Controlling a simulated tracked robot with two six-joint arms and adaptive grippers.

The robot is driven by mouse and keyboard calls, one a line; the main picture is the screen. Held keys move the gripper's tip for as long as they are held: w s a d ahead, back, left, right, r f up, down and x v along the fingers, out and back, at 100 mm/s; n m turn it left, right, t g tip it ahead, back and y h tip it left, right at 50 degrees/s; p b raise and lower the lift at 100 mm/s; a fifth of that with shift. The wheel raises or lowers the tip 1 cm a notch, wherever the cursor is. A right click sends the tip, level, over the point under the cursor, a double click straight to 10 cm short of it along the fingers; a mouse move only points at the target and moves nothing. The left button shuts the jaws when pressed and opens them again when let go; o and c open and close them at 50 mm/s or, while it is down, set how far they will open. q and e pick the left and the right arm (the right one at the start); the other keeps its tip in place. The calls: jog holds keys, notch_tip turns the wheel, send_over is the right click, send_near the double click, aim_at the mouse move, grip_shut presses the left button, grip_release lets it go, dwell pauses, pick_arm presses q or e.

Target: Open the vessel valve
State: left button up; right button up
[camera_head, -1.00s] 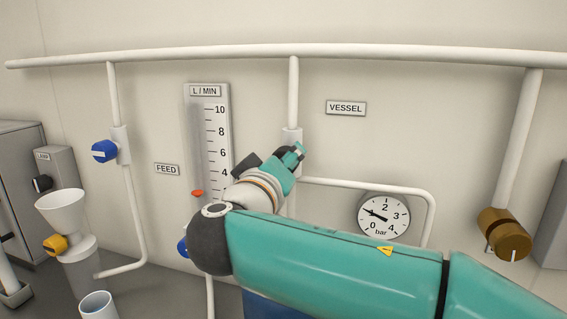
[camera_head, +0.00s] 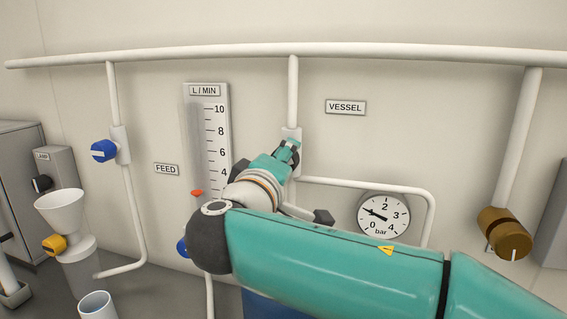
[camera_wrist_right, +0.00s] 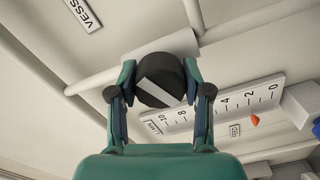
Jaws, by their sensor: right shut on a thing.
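The vessel valve is a round black knob (camera_wrist_right: 160,90) with a broad pale stripe across its face, in the right wrist view. It sits on a white sleeve on a pipe. My right gripper (camera_wrist_right: 160,88) is shut on the knob, one finger on each side. The stripe runs diagonally between the fingers. In the head view my right gripper (camera_head: 287,153) is at the white valve sleeve (camera_head: 291,136) on the middle pipe, left of the VESSEL label (camera_head: 346,107). The gripper and wrist mostly hide the knob there. My left gripper is out of view.
A pressure gauge (camera_head: 383,217) reads near 1 bar. The flow scale (camera_head: 215,126) has an orange marker (camera_head: 197,193) below 4. A blue knob (camera_head: 104,151) is on the left pipe; a brass fitting (camera_head: 505,235) is at right. My right forearm covers the lower middle.

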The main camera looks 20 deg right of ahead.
jog(key=n, duration=0.3)
jog(key=shift+f, duration=0.15)
jog(key=n+p, duration=0.1)
jog(key=n, duration=0.2)
jog(key=shift+n+p, duration=0.3)
jog(key=shift+p, duration=0.05)
jog(key=n+p, duration=0.2)
jog(key=n, duration=0.2)
jog(key=shift+a+f+n+p, duration=0.1)
jog(key=shift+n+p, duration=0.5)
jog(key=shift+n, duration=0.8)
jog(key=o, duration=1.2)
jog(key=shift+w, duration=0.15)
jog(key=shift+c, duration=0.2)
